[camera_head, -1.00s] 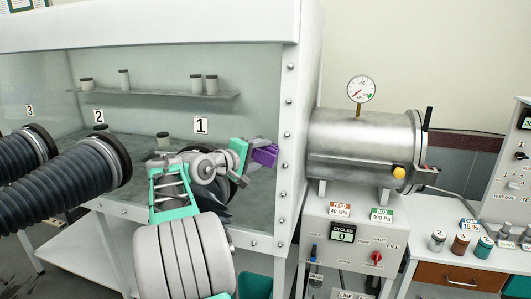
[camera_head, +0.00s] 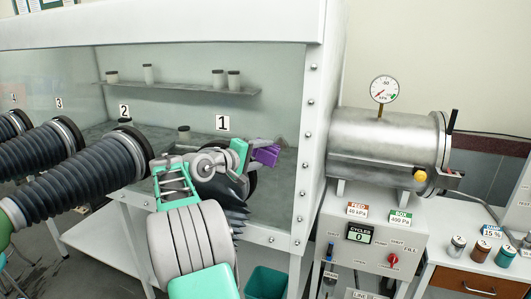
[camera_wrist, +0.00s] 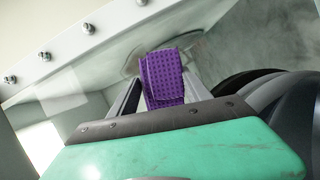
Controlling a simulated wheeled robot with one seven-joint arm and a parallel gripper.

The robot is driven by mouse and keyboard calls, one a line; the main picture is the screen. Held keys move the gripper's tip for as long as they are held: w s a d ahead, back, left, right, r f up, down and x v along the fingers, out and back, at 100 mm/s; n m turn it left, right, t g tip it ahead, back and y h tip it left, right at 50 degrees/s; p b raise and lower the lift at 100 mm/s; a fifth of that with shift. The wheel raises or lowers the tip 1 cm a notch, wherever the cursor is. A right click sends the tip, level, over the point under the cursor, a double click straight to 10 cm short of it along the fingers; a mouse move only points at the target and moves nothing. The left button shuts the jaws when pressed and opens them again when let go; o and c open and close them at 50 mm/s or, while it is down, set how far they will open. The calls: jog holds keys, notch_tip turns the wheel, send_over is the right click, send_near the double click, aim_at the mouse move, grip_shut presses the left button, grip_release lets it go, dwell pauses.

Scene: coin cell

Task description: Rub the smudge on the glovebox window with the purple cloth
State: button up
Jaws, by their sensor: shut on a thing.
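The purple cloth (camera_head: 265,155) is a dotted, folded piece held in my gripper (camera_head: 250,153). In the wrist view the cloth (camera_wrist: 162,78) stands up between the two fingers of my gripper (camera_wrist: 160,95), which are shut on it. The glovebox window (camera_head: 275,200) is the clear pane beyond the cloth. A faint greyish smudge (camera_wrist: 135,64) shows on the window around the cloth's far end in the wrist view. The cloth covers part of it. The cloth's tip is at or very close to the pane; I cannot tell whether it touches.
A black glove port with its sleeve (camera_head: 232,190) is just behind and below my gripper. The bolted white frame post (camera_head: 310,130) stands right of the cloth. A steel chamber (camera_head: 385,143) with a gauge is farther right. More glove sleeves (camera_head: 80,180) stick out at left.

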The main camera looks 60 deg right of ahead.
aim_at(270, 163)
jog(key=shift+f, duration=0.55)
jog(key=shift+s+d+r+b, duration=0.1)
jog(key=shift+s+d+b, duration=0.2)
jog(key=shift+s, duration=0.95)
jog(key=shift+s+d+b, duration=0.1)
jog(key=shift+s+b, duration=0.3)
jog(key=shift+s, duration=0.85)
jog(key=shift+s+d+r+b, duration=0.15)
jog(key=shift+s+b, duration=0.2)
jog(key=shift+s, duration=0.9)
jog(key=shift+s+f+b, duration=0.1)
jog(key=shift+f+b, duration=0.55)
jog(key=shift+f, duration=0.55)
jog(key=shift+c, duration=0.5)
jog(key=shift+w+a+r+p, duration=0.1)
jog(key=shift+w+a+p, duration=0.1)
jog(key=shift+w+p, duration=0.75)
jog(key=shift+w+a+r+p, duration=0.1)
jog(key=shift+w+a+p, duration=0.2)
jog(key=shift+w, duration=1.1)
jog(key=shift+c, duration=0.9)
jog(key=shift+w+a+f+p, duration=0.15)
jog(key=shift+w+p, duration=0.65)
jog(key=shift+w, duration=0.7)
jog(key=s+a+b, duration=0.1)
jog(key=a, duration=0.5)
jog(key=shift+r, duration=0.35)
